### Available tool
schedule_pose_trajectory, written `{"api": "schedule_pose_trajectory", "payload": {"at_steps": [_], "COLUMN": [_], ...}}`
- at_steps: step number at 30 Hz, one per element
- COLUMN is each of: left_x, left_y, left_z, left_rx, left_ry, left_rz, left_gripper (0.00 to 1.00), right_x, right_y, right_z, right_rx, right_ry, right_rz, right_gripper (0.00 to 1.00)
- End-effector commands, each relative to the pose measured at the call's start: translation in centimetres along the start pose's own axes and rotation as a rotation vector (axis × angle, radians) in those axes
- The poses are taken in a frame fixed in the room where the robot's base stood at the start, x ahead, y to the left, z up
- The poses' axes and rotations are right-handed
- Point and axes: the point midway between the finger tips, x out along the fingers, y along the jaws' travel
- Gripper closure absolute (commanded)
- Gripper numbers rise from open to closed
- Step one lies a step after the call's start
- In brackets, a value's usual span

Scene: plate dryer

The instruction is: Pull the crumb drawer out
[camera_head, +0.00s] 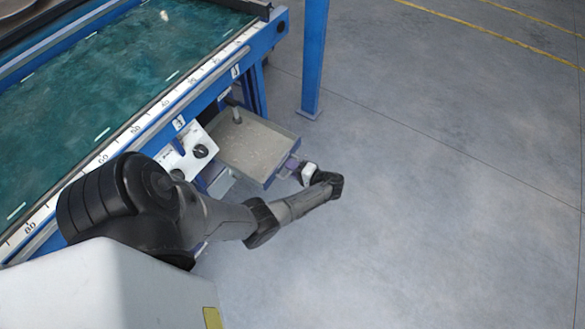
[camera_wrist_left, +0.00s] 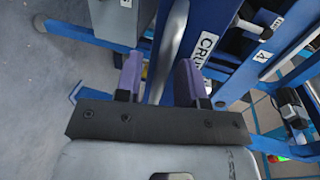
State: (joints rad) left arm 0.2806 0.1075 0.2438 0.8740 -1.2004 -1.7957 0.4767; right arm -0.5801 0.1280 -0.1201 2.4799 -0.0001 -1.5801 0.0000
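The crumb drawer stands out from under the blue machine frame in the head view; its grey tray floor (camera_head: 252,148) is bare. My left gripper (camera_head: 296,168) is at the drawer's outer front edge. In the left wrist view its purple fingers (camera_wrist_left: 159,80) stand a little apart, on either side of a pale grey bar (camera_wrist_left: 172,40), which appears to be the drawer's handle. The blue drawer front (camera_wrist_left: 212,25), lettered "CRU", lies behind, its label partly hidden by a finger. The exact contact with the bar is hard to see. My right gripper is out of view.
A white panel with black knobs (camera_head: 190,153) is left of the drawer. A blue post (camera_head: 314,60) stands behind it to the right. The machine's green bed (camera_head: 110,75) fills the upper left. The grey floor (camera_head: 450,180) to the right is clear.

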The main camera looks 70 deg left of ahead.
Motion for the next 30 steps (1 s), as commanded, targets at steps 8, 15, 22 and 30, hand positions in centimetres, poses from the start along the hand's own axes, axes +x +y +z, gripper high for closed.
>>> {"api": "schedule_pose_trajectory", "payload": {"at_steps": [8, 15, 22, 30], "left_x": [-0.2, -3.4, -8.0, -12.0], "left_y": [0.0, -0.1, -0.1, 0.1], "left_z": [0.0, 0.0, -0.1, 0.0], "left_rx": [0.001, 0.002, 0.001, 0.001], "left_ry": [0.000, 0.001, 0.002, 0.000], "left_rz": [0.001, 0.003, 0.002, 0.000], "left_gripper": [0.63, 0.63, 0.63, 0.63], "right_x": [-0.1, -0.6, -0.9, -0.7], "right_y": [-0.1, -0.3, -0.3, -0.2], "right_z": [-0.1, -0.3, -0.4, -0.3], "right_rx": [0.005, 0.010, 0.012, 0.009], "right_ry": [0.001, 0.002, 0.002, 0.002], "right_rz": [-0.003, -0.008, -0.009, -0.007], "right_gripper": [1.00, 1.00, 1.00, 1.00]}}
